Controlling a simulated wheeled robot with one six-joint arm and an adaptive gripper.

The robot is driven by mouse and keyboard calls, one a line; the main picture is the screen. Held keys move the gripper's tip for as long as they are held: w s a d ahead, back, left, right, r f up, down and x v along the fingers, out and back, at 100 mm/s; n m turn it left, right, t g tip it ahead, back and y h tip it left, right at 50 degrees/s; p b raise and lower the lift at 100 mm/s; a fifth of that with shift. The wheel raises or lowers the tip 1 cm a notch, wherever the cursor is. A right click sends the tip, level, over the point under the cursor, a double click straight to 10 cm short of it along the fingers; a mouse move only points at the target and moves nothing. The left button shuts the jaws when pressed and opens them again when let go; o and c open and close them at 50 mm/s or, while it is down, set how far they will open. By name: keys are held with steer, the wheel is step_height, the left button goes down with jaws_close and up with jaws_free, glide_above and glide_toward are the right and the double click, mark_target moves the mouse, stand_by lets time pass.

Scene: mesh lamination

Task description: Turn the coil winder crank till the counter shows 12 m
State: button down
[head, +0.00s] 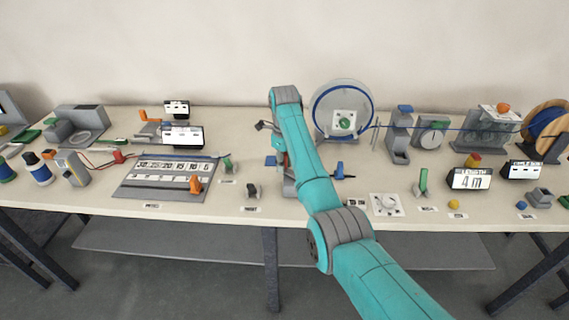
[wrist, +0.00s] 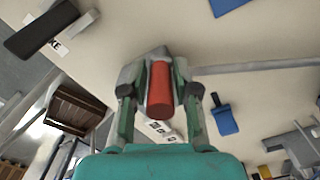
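The counter (head: 470,180) is a white display at the right that reads "LENGTH 4 m". The coil winder's disc (head: 325,97), clear with a blue rim, stands upright behind my arm, with a blue line running right from it. My gripper (wrist: 160,78) has its fingers on both sides of a red cylindrical handle (wrist: 160,92), close against it; it looks shut on that handle. In the head view my arm hides most of the gripper and handle. How the handle joins the winder is hidden.
A wooden spool of blue line (head: 549,118) stands at the far right. A grey number board (head: 165,180) lies at left. A blue-handled part (head: 338,171) and a white dial plate (head: 386,204) lie right of my arm. The bench front edge is near.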

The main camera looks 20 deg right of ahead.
steer(key=shift+w+d+m, duration=0.15)
steer(key=shift+d+m, duration=0.2)
steer(key=shift+m, duration=0.35)
steer(key=shift+w+d+m, duration=0.15)
steer(key=shift+d+m, duration=0.15)
steer(key=shift+m, duration=0.4)
steer(key=c, duration=1)
jaws_free()
steer(key=shift+r, duration=3.8)
